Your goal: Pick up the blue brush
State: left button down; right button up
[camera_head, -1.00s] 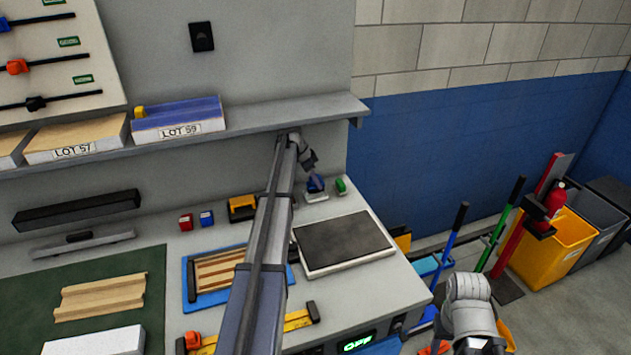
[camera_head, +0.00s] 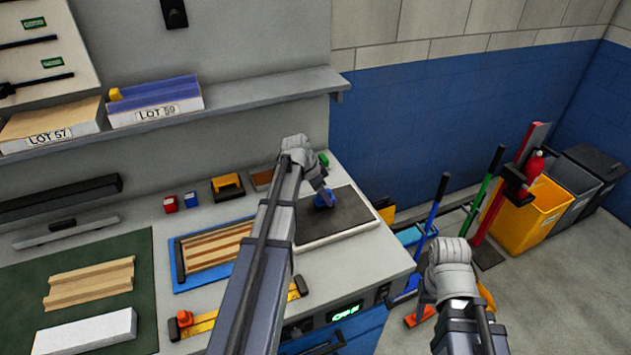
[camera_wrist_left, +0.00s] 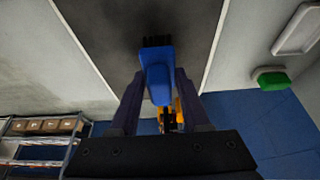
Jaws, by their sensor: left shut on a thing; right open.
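The blue brush (camera_head: 323,199) has a blue body and dark bristles. My left gripper (camera_head: 319,188) is shut on it, over the dark plate of the white-edged pad (camera_head: 345,219) on the bench. In the left wrist view the brush (camera_wrist_left: 157,77) sits between the two fingers of the left gripper (camera_wrist_left: 157,100), bristles pointing away from the palm. The gap between bristles and plate is hard to judge. My right gripper (camera_head: 452,262) is off the bench's right side, apart from the brush; its fingers are mostly hidden.
A green brush-like item (camera_wrist_left: 272,78) and an empty pale tray (camera_wrist_left: 298,28) lie beside the pad. A blue frame with wooden strips (camera_head: 210,255) and a yellow level (camera_head: 205,322) lie left of it. A shelf (camera_head: 240,97) runs above the bench.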

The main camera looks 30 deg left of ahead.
pick_arm(q)
jog(key=s+d, duration=0.4)
jog(key=d, duration=0.1)
jog(key=s+d, duration=0.5)
jog(key=d, duration=0.1)
jog(key=s+d, duration=0.5)
jog(key=shift+s+d, duration=0.15)
jog(key=shift+d, duration=0.2)
jog(key=c, duration=0.9)
grip_release()
jog(key=c, duration=0.7)
jog(key=c, duration=1.6)
grip_release()
